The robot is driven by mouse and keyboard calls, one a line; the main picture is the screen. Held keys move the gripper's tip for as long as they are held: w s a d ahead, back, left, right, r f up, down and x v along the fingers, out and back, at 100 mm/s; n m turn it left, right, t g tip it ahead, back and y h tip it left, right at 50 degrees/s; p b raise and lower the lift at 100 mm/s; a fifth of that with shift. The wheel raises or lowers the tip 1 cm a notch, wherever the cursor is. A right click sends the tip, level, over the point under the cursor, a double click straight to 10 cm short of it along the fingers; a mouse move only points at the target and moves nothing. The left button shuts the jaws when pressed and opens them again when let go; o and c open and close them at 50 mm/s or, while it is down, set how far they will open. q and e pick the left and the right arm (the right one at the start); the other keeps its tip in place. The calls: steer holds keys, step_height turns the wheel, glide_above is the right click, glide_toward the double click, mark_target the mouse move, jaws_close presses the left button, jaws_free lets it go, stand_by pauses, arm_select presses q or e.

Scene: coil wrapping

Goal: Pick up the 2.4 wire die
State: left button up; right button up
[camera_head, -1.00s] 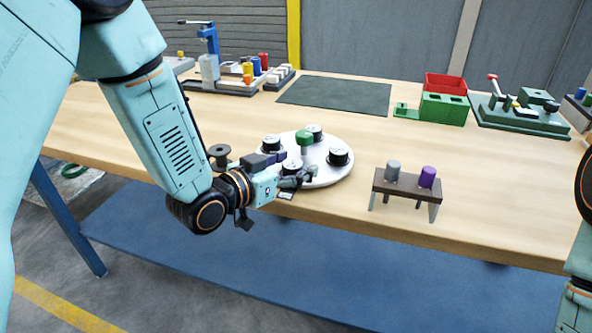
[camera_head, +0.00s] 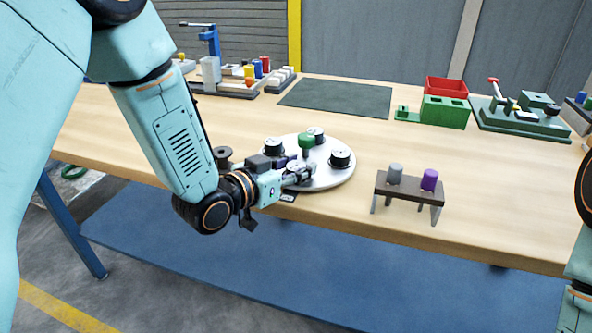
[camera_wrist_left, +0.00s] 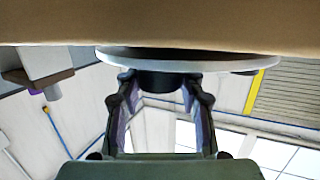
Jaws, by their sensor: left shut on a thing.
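A round white plate (camera_head: 322,178) with a green-topped knob (camera_head: 306,141) at its centre stands near the table's front edge. Black round dies sit on it at back left (camera_head: 273,147), back (camera_head: 316,135) and right (camera_head: 340,158). My left gripper (camera_head: 303,172) is at the plate's front, where it hides the front die in the head view. In the left wrist view the plate (camera_wrist_left: 200,60) appears upside down, and my left fingers (camera_wrist_left: 160,98) are shut on a black die (camera_wrist_left: 155,80) against it. No size marking is readable. My right gripper is out of view.
A dark spool (camera_head: 222,154) stands just left of the plate. A small brown stand (camera_head: 409,188) with a grey and a purple peg is to the right. A dark mat (camera_head: 335,97), a green block with a red bin (camera_head: 445,105) and fixtures line the back.

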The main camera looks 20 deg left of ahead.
arm_select(q)
steer(key=shift+a, duration=0.2)
jaws_close()
